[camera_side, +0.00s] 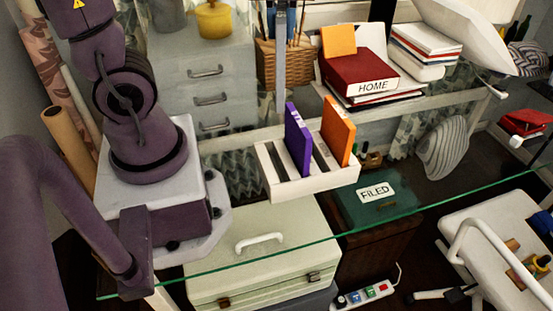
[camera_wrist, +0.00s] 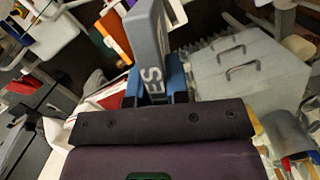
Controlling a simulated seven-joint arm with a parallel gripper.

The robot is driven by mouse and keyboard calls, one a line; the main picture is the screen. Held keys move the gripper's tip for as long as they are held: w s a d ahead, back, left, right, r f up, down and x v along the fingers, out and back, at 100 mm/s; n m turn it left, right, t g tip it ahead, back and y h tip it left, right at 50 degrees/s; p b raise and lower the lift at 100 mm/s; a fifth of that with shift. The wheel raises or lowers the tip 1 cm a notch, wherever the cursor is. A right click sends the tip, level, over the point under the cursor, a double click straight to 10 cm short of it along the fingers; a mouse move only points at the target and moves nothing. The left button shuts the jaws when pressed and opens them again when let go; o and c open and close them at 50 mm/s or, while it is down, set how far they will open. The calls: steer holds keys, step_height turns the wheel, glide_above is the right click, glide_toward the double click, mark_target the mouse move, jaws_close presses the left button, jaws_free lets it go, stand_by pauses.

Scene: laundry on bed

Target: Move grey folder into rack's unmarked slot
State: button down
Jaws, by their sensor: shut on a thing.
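The white rack (camera_side: 318,186) stands on the glass table in the side view. It holds a purple folder (camera_side: 298,140) and an orange folder (camera_side: 338,130), both upright. A gap between them looks empty. Slot markings are too small to read. In the wrist view the grey folder covers part of the rack area.
A red "HOME" binder (camera_side: 360,75) and stacked books lie behind the rack. A wicker basket (camera_side: 268,62) and a grey drawer cabinet (camera_side: 190,90) stand behind. The glass in front of the rack looks clear.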

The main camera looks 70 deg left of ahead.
step_height(320, 180, down, 21)
steer(key=n, duration=0.3)
steer(key=shift+s+n+t, duration=0.3)
steer(key=shift+s+n, duration=0.1)
steer(key=shift+d+f, duration=0.1)
steer(key=shift+f, duration=0.15)
steer(key=c, duration=1.1)
jaws_free()
